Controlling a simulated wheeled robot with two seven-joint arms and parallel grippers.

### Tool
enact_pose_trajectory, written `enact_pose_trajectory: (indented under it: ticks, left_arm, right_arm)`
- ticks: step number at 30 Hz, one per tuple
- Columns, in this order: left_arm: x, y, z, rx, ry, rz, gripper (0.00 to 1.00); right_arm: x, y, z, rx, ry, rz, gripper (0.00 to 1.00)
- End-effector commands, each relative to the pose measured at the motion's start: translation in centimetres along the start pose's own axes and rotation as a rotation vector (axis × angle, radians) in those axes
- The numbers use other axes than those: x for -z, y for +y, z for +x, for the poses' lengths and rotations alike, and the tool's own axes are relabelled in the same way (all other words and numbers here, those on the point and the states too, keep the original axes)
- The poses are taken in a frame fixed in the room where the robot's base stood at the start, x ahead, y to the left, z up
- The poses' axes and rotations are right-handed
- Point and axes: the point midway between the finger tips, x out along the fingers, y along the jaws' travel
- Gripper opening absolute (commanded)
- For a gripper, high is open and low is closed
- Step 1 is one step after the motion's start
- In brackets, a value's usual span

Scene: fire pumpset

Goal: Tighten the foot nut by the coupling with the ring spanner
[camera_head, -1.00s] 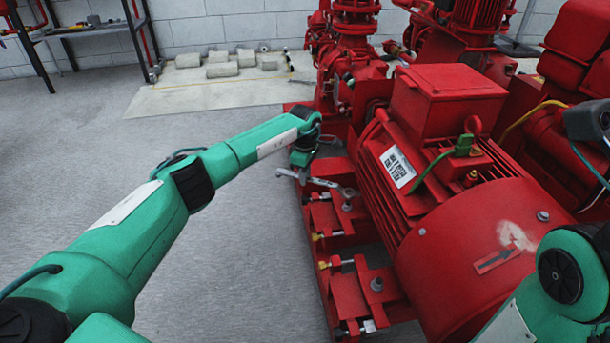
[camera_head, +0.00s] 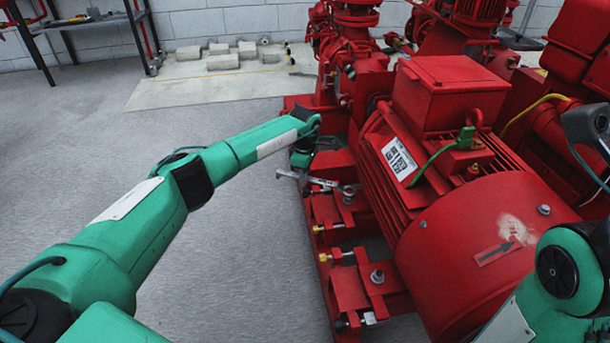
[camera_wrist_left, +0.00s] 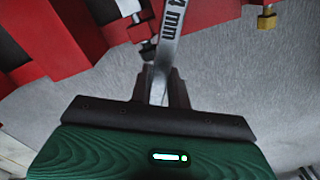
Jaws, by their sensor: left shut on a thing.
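My left gripper (camera_head: 303,174) is shut on the steel ring spanner (camera_head: 322,182), beside the red motor (camera_head: 455,240). The spanner also shows in the left wrist view (camera_wrist_left: 168,42), with "4 mm" printed on its shank and its handle between the fingers (camera_wrist_left: 166,88). Its far end lies at or close by the foot nut near the coupling (camera_head: 349,190); I cannot tell whether the ring sits around it. The ring end is out of the wrist view. My right arm enters at the lower right, but its gripper is out of view.
Another foot bolt (camera_head: 377,276) stands nearer on the red base frame (camera_head: 350,290). The grey floor (camera_head: 235,260) to the left is clear.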

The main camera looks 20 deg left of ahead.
Motion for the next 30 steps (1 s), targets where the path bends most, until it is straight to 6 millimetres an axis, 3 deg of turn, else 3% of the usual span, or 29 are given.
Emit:
enact_pose_trajectory:
  ticks: [30]
  left_arm:
    - [0.0, 0.0, 2.5, -0.001, -0.001, 0.001, 0.00]
  right_arm:
    - [0.4, -0.1, -1.6, 0.003, -0.004, -0.001, 0.36]
